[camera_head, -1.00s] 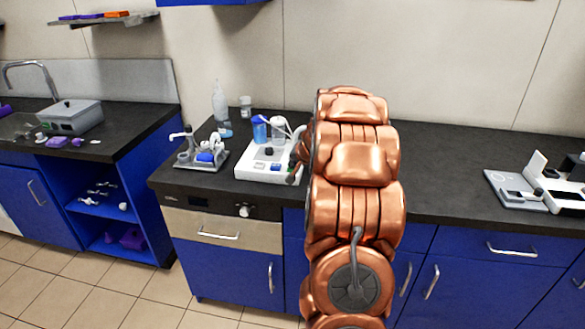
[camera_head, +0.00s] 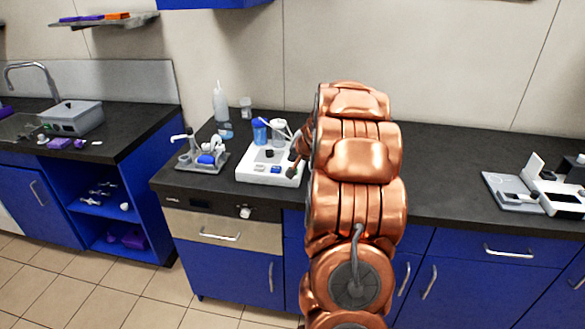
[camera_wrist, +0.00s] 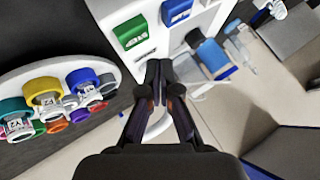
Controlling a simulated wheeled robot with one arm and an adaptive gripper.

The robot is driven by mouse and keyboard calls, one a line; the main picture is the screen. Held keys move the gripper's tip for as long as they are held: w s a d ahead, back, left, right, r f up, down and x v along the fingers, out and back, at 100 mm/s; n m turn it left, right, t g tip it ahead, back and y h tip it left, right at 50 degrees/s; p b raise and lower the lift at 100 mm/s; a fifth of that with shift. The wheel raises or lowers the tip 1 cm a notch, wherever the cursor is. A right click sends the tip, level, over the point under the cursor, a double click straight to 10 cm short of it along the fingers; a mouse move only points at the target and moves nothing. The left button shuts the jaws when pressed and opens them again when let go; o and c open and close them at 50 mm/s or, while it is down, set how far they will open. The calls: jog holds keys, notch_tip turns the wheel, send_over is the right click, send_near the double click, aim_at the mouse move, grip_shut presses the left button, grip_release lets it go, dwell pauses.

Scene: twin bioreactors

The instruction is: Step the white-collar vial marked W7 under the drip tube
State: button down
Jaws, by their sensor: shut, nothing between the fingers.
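My gripper (camera_wrist: 160,78) is shut and empty in the wrist view, its fingertips together over the white base unit. In the head view it is small and mostly hidden by my arm, at the right side of the white base unit (camera_head: 249,176). A white-rimmed carousel (camera_wrist: 62,66) lies left of my gripper in the wrist view, apart from it. It carries several labelled vials, with collars such as yellow (camera_wrist: 42,90), blue (camera_wrist: 81,80) and teal (camera_wrist: 13,112). I cannot make out a white-collar vial marked W7 or the drip tube.
A green button (camera_wrist: 131,32) and a blue button (camera_wrist: 176,10) sit on the base unit, ahead of my fingertips. A blue-topped vessel (camera_wrist: 208,52) stands close to the right. In the head view, a grey rack (camera_head: 205,166) stands left of the base; the bench right of my arm has free room.

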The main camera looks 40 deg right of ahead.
jog(key=shift+r+p, duration=1.1)
jog(key=shift+r, duration=0.65)
dwell(0.7)
